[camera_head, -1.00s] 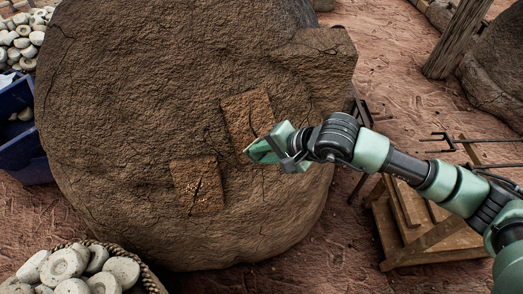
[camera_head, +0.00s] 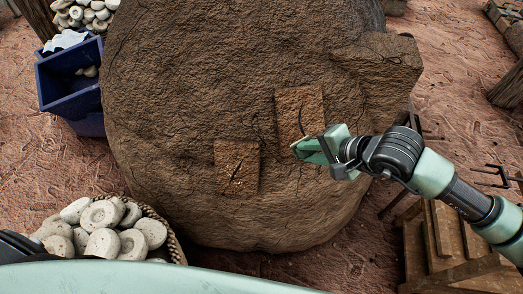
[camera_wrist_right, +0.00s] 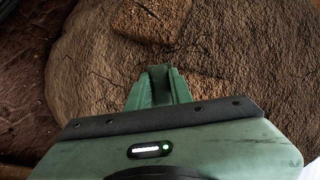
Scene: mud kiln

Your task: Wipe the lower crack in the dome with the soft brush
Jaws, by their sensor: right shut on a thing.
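The brown mud dome (camera_head: 190,90) fills the middle of the head view. The lower crack (camera_head: 237,173) is a dark slanting line in a rough, paler patch at the dome's lower middle. A second, upper crack (camera_head: 303,122) is in a patch higher and to the right. My right gripper (camera_head: 307,150) is at the lower edge of the upper patch, right of and above the lower crack. In the wrist view its fingers (camera_wrist_right: 158,86) are close together. The soft brush is mostly hidden between them; only a thin pale edge shows at the tips. My left gripper is out of view.
A basket of pale round pieces (camera_head: 102,215) stands at lower left. A blue bin (camera_head: 70,90) is left of the dome. A wooden stand (camera_head: 450,240) is at lower right. Part of my body crosses the bottom edge. The air before the lower crack is clear.

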